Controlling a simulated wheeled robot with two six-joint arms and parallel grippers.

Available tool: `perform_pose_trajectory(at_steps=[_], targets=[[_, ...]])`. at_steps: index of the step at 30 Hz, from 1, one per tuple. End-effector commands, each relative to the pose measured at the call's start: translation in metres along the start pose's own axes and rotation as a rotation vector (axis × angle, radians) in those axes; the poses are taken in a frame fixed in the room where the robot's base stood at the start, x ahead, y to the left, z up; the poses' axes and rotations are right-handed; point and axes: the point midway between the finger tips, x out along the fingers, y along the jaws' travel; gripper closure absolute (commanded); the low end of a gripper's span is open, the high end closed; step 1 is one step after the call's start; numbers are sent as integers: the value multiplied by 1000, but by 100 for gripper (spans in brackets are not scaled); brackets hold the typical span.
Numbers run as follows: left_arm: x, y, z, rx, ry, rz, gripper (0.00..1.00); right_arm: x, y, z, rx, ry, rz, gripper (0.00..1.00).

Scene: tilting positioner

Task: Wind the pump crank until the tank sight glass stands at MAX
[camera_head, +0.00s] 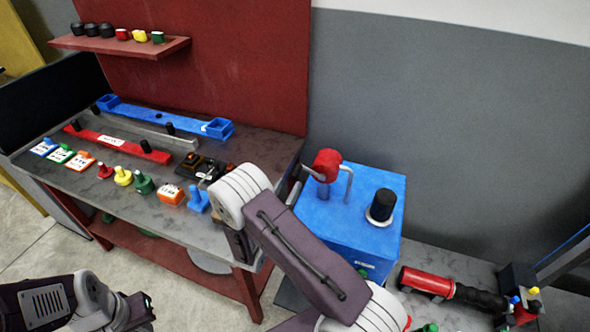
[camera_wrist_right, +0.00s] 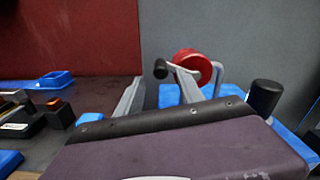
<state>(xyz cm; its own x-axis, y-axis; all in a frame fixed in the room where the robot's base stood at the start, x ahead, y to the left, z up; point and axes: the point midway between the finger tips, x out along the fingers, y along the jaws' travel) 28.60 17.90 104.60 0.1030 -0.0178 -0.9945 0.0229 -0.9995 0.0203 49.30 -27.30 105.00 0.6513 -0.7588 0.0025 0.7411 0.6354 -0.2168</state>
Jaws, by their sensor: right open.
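The blue tank box (camera_head: 345,215) stands right of the workbench. On its top are a red crank hub (camera_head: 327,165) with a grey arm, a grey bent pipe and a black cap (camera_head: 383,204). In the right wrist view the red hub (camera_wrist_right: 194,64) and the crank's black knob (camera_wrist_right: 161,69) show just beyond my fingers. My right gripper (camera_wrist_right: 160,92) is open and empty, its fingers apart below the knob; in the head view my own arm largely hides it. My left gripper (camera_head: 142,309) is low at left, its jaws unclear. I cannot make out the sight glass level.
The workbench (camera_head: 240,150) at left carries coloured knobs, a blue tray (camera_head: 165,115) and a red bar (camera_head: 115,142). A red and black tool (camera_head: 452,287) lies at lower right. A shelf (camera_head: 120,44) hangs on the red panel.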

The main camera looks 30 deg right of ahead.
Motion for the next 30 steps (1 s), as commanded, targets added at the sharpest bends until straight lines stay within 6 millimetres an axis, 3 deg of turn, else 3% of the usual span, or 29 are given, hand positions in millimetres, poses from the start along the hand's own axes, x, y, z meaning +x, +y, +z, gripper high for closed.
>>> perform_pose_trajectory(at_steps=[3,9,19,20,24,30], targets=[[-12,0,-1,0,0,0,100,27,-3,3,1,2,-7,55],[-20,0,-2,0,1,0,100,59,-2,2,1,2,-4,55],[-20,0,-2,0,1,0,100,67,-1,0,0,2,-1,55],[-20,0,-2,0,1,0,100,67,-1,0,0,2,-1,58],[-20,0,-2,0,1,0,100,67,-1,0,0,2,-2,97],[-20,0,-2,0,1,0,100,67,-1,0,0,2,-2,100]])
